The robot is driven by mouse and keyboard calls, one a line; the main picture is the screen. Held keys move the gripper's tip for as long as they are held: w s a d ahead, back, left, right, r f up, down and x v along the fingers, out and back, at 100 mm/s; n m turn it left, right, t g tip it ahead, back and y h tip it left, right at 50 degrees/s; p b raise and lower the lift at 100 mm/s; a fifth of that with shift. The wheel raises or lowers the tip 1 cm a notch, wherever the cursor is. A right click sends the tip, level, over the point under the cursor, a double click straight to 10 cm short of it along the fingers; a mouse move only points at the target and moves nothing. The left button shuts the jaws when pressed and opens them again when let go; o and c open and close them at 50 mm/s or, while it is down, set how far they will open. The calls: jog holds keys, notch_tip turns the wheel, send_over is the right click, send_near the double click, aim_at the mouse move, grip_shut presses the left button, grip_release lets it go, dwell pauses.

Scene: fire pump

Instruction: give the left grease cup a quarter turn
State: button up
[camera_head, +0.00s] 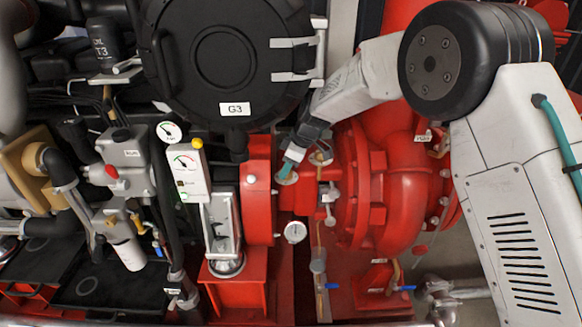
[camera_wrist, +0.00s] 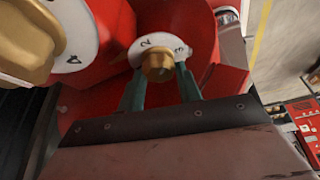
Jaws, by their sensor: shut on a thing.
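The left grease cup is a small brass knob (camera_wrist: 158,65) on a white numbered dial (camera_wrist: 143,43), where a 2 and a 3 can be read. My gripper (camera_wrist: 160,77) has its green fingertips on either side of the knob and is shut on it. In the head view my gripper (camera_head: 287,166) reaches down from the upper right onto the red pump housing. There the fingers hide most of the cup, and only its pale dial (camera_head: 288,179) shows beneath them. A second brass cup (camera_head: 322,157) stands just right of it; it looms large at the upper left in the wrist view (camera_wrist: 25,40).
The red flanged pump casing (camera_head: 375,185) is close on the right. A round black cover marked G3 (camera_head: 225,60) is above left. A white gauge panel (camera_head: 187,172) stands left, and a small white dial (camera_head: 295,232) sits below.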

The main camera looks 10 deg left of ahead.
jog(key=m, duration=0.1)
jog(key=m+t, duration=0.1)
jog(key=m, duration=0.1)
jog(key=m+t, duration=0.1)
jog(key=shift+w+d+r+m, duration=0.15)
jog(key=shift+w+d+m, duration=0.1)
jog(key=shift+m, duration=0.05)
jog(key=shift+h, duration=0.3)
jog(key=o, duration=0.7)
jog(key=shift+o, duration=1.4)
jog(key=shift+w+d, duration=0.1)
jog(key=shift+s, duration=0.2)
jog(key=v, duration=0.7)
jog(key=shift+r, duration=0.3)
